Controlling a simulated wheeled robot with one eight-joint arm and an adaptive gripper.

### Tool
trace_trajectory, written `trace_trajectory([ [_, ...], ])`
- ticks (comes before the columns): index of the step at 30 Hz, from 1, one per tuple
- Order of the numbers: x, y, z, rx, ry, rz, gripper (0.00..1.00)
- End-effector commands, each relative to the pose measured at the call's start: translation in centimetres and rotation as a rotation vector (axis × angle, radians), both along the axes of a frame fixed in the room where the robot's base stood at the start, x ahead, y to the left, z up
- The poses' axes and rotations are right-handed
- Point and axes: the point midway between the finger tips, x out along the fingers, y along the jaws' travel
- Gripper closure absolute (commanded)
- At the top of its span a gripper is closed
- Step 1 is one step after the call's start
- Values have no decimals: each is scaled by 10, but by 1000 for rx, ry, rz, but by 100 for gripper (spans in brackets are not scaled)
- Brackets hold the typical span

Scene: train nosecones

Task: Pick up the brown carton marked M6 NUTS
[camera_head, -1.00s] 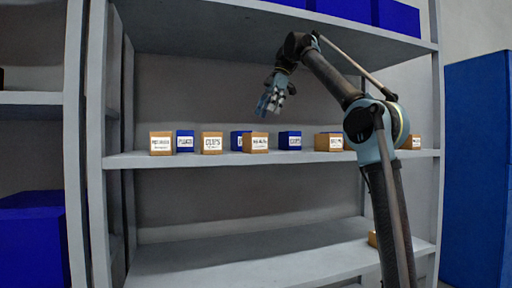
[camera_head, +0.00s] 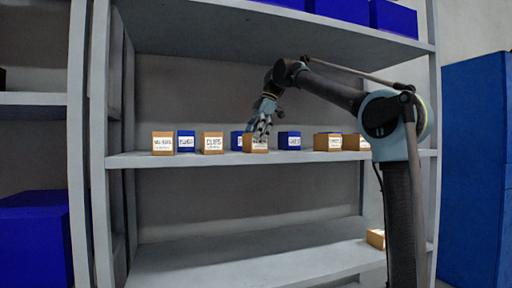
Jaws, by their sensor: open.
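A small brown carton (camera_head: 255,149) with a white label stands on the middle shelf, just left of the shelf's middle. Its label is blurred and partly covered, but it seems to be the M6 NUTS one. My gripper (camera_head: 260,129) points down with its fingers spread at the carton's top, overlapping its upper part in the picture. I cannot tell whether the fingers touch it. No carton is held.
On the same shelf (camera_head: 300,157) stand other brown cartons (camera_head: 213,143) and blue cartons (camera_head: 186,141), with a blue one (camera_head: 237,140) close on the left and another (camera_head: 289,140) on the right. Blue bins (camera_head: 392,17) sit on the shelf above.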

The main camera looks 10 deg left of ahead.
Motion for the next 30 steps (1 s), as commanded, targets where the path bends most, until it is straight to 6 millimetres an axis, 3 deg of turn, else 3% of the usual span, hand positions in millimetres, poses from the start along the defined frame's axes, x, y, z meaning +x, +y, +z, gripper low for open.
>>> trace_trajectory([
  [6,-1,7,-21,0,0,-1,0],
  [15,1,5,-24,0,1,-7,0],
  [21,1,4,-24,0,0,-9,45],
  [30,1,4,-23,0,0,-9,46],
])
